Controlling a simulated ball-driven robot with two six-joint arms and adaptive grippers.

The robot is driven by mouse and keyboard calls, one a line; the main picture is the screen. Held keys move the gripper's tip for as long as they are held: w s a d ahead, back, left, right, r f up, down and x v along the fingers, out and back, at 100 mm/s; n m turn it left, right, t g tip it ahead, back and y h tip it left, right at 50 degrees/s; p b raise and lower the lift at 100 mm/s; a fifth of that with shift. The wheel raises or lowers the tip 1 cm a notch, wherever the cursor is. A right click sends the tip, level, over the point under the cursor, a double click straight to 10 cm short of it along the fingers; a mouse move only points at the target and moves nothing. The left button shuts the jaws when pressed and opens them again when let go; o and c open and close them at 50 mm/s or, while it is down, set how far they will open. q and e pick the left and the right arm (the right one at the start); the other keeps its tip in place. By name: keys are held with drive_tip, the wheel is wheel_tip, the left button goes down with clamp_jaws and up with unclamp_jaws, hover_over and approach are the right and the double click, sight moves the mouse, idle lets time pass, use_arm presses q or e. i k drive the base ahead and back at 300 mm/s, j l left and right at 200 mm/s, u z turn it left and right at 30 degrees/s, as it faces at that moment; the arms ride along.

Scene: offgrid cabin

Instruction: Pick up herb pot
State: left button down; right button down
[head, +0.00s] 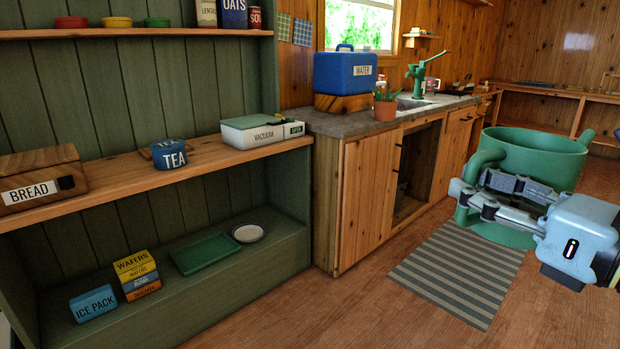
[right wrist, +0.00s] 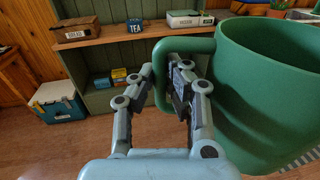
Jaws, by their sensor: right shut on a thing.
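The herb pot (head: 385,108), a small terracotta pot with green leaves, stands upright on the front edge of the grey counter, left of the sink. My right gripper (head: 470,192) is at the right of the head view, well apart from the herb pot. It is shut on the handle of a large green vessel (head: 535,160), held above the floor. In the right wrist view the fingers (right wrist: 162,80) are around the handle of the green vessel (right wrist: 270,85). My left gripper is not in view.
The counter (head: 350,125) holds a blue water container (head: 345,72) behind the pot and a green hand pump (head: 418,72) by the sink. A green shelf unit (head: 215,275) stands left with tins and boxes. A striped rug (head: 455,275) lies on open floor.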

sight(385, 110)
drive_tip(key=i+l, duration=0.1)
drive_tip(key=i, duration=2)
drive_tip(key=i+u, duration=0.15)
drive_tip(key=i, duration=0.65)
drive_tip(key=i+l+u, duration=0.15)
drive_tip(key=i, duration=0.7)
